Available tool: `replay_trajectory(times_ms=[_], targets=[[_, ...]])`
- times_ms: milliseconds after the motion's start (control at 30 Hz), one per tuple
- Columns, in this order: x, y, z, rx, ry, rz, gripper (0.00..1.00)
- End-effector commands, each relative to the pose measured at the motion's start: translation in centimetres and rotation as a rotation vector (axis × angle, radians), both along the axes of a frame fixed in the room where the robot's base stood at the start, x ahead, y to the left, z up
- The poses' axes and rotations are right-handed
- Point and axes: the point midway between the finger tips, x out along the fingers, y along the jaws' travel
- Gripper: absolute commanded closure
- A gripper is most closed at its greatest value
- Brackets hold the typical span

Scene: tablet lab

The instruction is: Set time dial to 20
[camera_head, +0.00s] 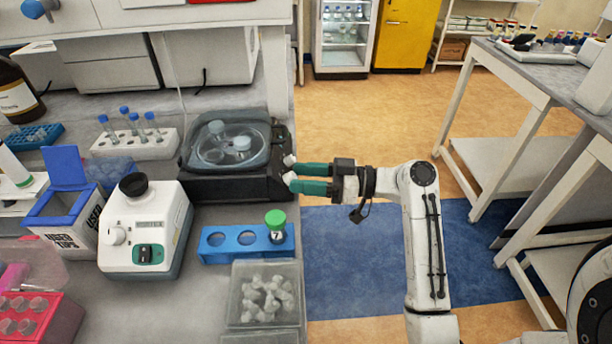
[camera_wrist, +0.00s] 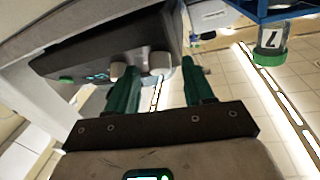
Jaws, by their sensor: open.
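A dark centrifuge (camera_head: 228,187) with a clear lid stands on the bench at left centre. Two white dials sit on its right-hand face: one (camera_head: 289,160) farther back and one (camera_head: 288,178) nearer. Both show in the wrist view, a left dial (camera_wrist: 118,70) and a right dial (camera_wrist: 159,62). I cannot tell which is the time dial, and their settings are unreadable. My gripper (camera_head: 295,178) is open, its green fingers pointing left at the dials. In the wrist view my gripper (camera_wrist: 158,70) has the right dial between its fingertips; contact cannot be told.
A blue rack (camera_head: 210,257) with a green-capped vial (camera_head: 276,228) marked 7 stands in front of the centrifuge. A white device (camera_head: 145,220) stands left of it. The floor right of the bench is open, up to another table (camera_head: 520,75).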

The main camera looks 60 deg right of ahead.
Motion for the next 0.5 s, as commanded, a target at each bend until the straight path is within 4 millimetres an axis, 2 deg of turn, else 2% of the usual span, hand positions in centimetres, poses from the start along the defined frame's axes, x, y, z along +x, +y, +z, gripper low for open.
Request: replay_trajectory(times_ms=[100,500], targets=[[-0.01,0.00,0.00,0.000,0.000,0.000,0.50],[-0.03,-0.02,0.01,0.000,0.000,0.000,0.88]])
